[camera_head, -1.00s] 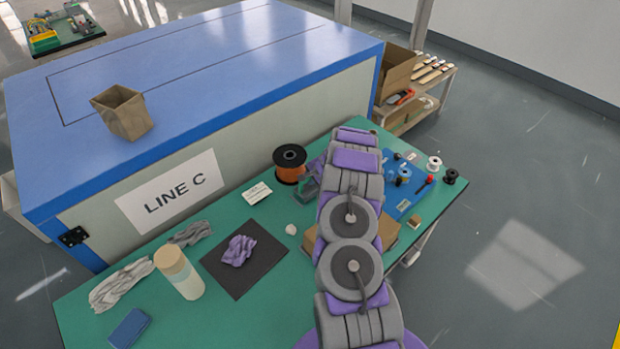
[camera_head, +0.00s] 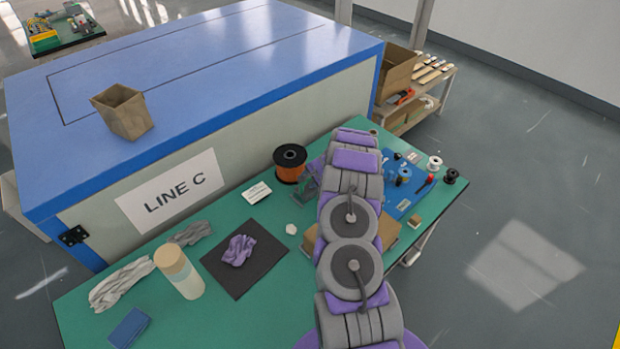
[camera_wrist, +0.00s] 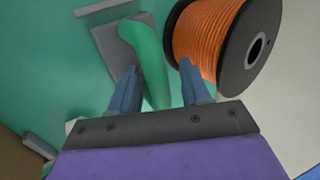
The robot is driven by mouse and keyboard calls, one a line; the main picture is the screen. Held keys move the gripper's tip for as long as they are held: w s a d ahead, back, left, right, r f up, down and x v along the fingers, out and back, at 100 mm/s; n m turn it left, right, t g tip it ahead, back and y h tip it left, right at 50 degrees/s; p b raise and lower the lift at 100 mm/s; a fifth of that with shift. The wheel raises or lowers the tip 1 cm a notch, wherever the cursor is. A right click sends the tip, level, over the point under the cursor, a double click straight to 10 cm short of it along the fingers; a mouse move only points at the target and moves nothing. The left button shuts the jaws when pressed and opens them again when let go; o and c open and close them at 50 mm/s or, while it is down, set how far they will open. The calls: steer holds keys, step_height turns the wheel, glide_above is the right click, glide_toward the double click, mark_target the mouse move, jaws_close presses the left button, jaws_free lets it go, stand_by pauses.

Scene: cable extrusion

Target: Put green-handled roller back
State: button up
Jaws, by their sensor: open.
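The green handle (camera_wrist: 151,62) of the roller shows in the wrist view, with a flat grey part (camera_wrist: 115,42) beside its upper left. The handle runs between the two fingers of my gripper (camera_wrist: 160,78), which is open with space beside the handle. I cannot tell how deep the handle sits between the fingers. In the head view my gripper (camera_head: 306,180) is low over the green table (camera_head: 250,318), just below the orange spool. My arm covers part of that area, and the roller is not clear there.
The orange spool (camera_head: 290,165) stands close to my gripper; it also shows in the wrist view (camera_wrist: 205,38). A blue board (camera_head: 404,201) with small parts lies to the right. A black mat (camera_head: 218,268) with a purple cloth, a bottle (camera_head: 180,273) and gloves lie left.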

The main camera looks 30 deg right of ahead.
steer(key=a+v, duration=0.1)
steer(key=v, duration=1.1)
steer(key=shift+d+r+p, duration=0.4)
steer(key=shift+d+p, duration=0.05)
steer(key=a+r+n+y, duration=0.3)
steer(key=a+r+n, duration=0.2)
steer(key=a+r, duration=0.8)
steer(key=s+a+r+n+g+y, duration=0.15)
steer(key=s+a+r, duration=0.25)
steer(key=a, duration=0.5)
steer(key=s+a+r+n+g, duration=0.2)
steer(key=s+a+r+n, duration=0.15)
steer(key=a, duration=0.45)
steer(key=s+a+r+n+g+h, duration=0.1)
steer(key=s+a+r+n, duration=0.15)
steer(key=s, duration=0.45)
steer(key=s+a+r+n+g+h, duration=0.1)
steer(key=s+a+r+g, duration=0.1)
steer(key=s+a, duration=0.35)
steer(key=s+d+n+g+h, duration=0.1)
steer(key=s+d, duration=0.1)
steer(key=s, duration=0.9)
steer(key=s+d+r+n+g+h, duration=0.1)
steer(key=s+d+n+h, duration=0.1)
steer(key=s, duration=0.9)
steer(key=shift+d+r, duration=0.3)
steer(key=shift+h, duration=0.25)
